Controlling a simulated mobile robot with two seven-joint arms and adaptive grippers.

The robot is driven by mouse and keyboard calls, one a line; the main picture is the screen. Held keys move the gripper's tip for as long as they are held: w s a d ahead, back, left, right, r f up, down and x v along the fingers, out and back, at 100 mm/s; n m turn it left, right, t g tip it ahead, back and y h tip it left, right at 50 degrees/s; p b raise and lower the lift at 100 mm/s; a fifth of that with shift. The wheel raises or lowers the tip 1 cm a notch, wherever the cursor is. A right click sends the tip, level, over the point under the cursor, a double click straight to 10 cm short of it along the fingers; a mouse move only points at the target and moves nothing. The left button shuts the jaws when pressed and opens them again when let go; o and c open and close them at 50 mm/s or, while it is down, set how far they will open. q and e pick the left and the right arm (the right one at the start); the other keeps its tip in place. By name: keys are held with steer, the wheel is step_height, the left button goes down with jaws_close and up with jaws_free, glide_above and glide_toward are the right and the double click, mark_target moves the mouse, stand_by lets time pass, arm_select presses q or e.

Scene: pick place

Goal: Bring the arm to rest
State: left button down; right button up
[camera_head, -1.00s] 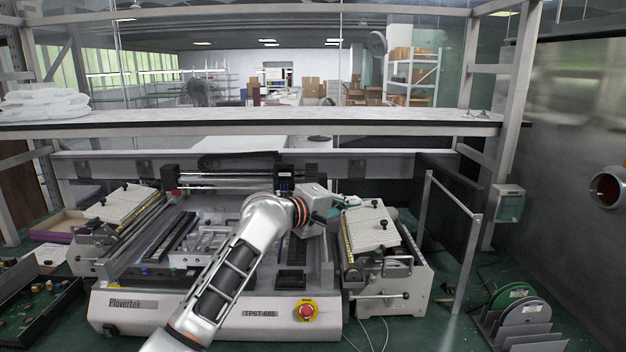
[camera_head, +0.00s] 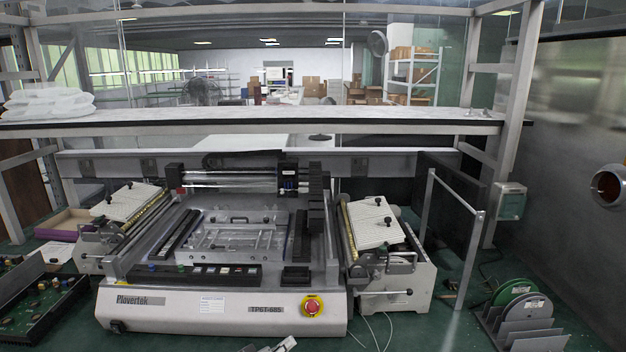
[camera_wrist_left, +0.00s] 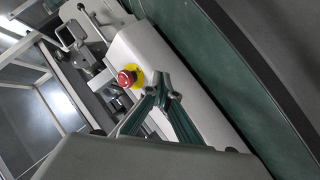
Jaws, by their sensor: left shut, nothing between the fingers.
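My left gripper (camera_wrist_left: 162,92) shows in the left wrist view with its green fingers drawn together and nothing between them. In the head view only a small grey piece of my left arm or gripper (camera_head: 275,345) shows at the bottom edge, in front of the machine. The white Plovertek machine (camera_head: 165,308) stands on the green bench. Its red emergency stop button on a yellow ring (camera_head: 312,306) also shows in the left wrist view (camera_wrist_left: 126,78), behind the fingers. My right gripper is not in view.
A circuit board tray (camera_head: 40,310) lies at the left. A rack of reels (camera_head: 515,320) stands at the right front. A metal frame post (camera_head: 470,260) rises right of the machine. A shelf (camera_head: 250,127) crosses behind it. Thin cables lie on the bench in front.

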arm_select(q)
steer(key=s+a+f+m+y, duration=0.1)
steer(key=s+a+f, duration=0.4)
steer(key=s, duration=0.5)
steer(key=s+a+f+m+g+y, duration=0.1)
steer(key=s+a+f+m, duration=0.3)
steer(key=s, duration=0.6)
steer(key=s+a+f+m+y, duration=0.2)
steer(key=s+a+f, duration=0.4)
steer(key=s, duration=0.4)
steer(key=shift+s+a+f+m+g, duration=0.3)
steer(key=shift+s+f, duration=0.05)
steer(key=shift+f, duration=0.3)
steer(key=c, duration=2.8)
jaws_free()
